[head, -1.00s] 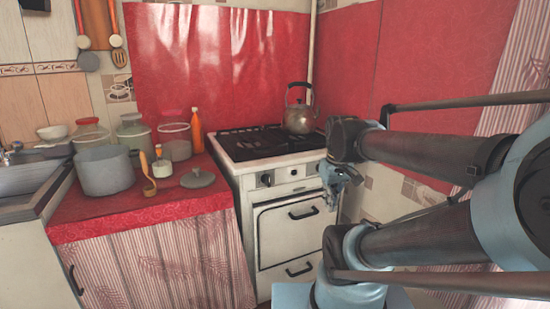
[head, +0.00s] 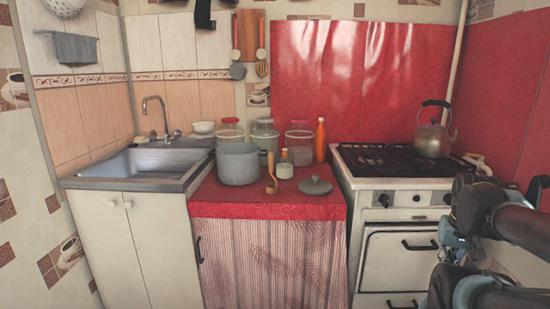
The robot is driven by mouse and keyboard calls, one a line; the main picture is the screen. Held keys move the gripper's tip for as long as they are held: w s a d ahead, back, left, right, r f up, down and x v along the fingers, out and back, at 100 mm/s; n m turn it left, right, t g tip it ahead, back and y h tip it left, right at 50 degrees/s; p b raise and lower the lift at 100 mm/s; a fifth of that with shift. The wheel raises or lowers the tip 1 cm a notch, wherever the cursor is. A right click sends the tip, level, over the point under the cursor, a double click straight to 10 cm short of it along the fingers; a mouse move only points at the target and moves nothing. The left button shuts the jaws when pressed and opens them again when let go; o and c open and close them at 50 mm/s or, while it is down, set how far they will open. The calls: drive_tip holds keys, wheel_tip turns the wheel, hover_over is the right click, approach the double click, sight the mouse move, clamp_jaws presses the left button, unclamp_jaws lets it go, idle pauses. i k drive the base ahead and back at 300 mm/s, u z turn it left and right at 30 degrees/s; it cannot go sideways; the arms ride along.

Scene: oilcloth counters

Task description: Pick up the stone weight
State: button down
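I cannot make out a thing that is surely the stone weight. A grey, round, lid-like piece with a knob (head: 315,186) lies flat near the front right of the red oilcloth counter (head: 265,206); I cannot tell whether it is the weight or a pot lid. My gripper (head: 452,237) is at the right of the head view, in front of the stove and well apart from the counter. Its fingers are small and dark, and their opening is not clear. Nothing shows held in it.
A grey pot (head: 238,165), a wooden ladle (head: 271,178), a small jar (head: 284,168), an orange bottle (head: 320,141) and several glass jars crowd the counter. A sink (head: 150,165) is at left. A stove (head: 400,190) with a kettle (head: 433,140) is at right.

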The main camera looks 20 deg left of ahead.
sight(314, 186)
drive_tip(key=u, duration=0.75)
drive_tip(key=k, duration=0.65)
drive_tip(key=u, duration=0.5)
drive_tip(key=i, duration=0.5)
